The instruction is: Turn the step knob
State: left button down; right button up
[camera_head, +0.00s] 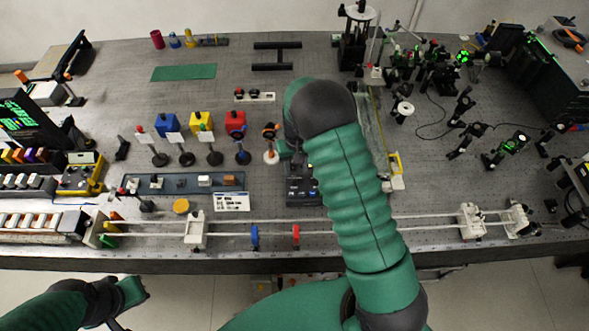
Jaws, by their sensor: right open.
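I cannot single out the step knob in the head view. A dark instrument box (301,188) stands near the middle of the bench, partly hidden behind my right forearm. My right gripper (285,150) is open, just above and behind that box, and mostly hidden by my green and black wrist; its fingertips are hard to make out. I cannot tell whether it touches anything. My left gripper (136,295) is low at the left, in front of the bench edge and away from the box. Its jaws are too small to judge.
A long rail (350,227) with white carriages runs along the front edge. Blue, yellow and red blocks (201,122) and round-based stands are left of my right wrist. A grey tray (170,183) lies nearer. Optics mounts (460,105) and cables crowd the right. A green mat (184,72) lies behind.

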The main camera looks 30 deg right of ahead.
jog(key=r, duration=0.1)
jog(key=s+r+p, duration=0.1)
jog(key=shift+r, duration=0.4)
jog(key=a+r+p, duration=0.1)
jog(key=r, duration=0.1)
jog(key=shift+s+a+r+p, duration=0.1)
jog(key=shift+a+r+p, duration=0.2)
jog(key=shift+a+p, duration=0.05)
jog(key=shift+a+r, duration=0.1)
jog(key=shift+r, duration=0.25)
jog(key=p, duration=0.1)
notch_tip(320, 180, up, 8)
jog(key=p, duration=0.5)
send_over(293, 179)
pick_arm(q)
jog(key=w+p+v, duration=0.1)
jog(key=p+v, duration=0.2)
jog(key=v, duration=0.9)
jog(key=shift+w+a+r, duration=0.3)
jog(key=shift+r, duration=0.05)
pick_arm(e)
jog(key=r, duration=0.1)
jog(key=d+r, duration=0.1)
jog(key=r, duration=0.1)
jog(key=shift+r, duration=0.1)
pick_arm(q)
jog(key=shift+a, duration=0.25)
pick_arm(e)
jog(key=shift+a, duration=0.2)
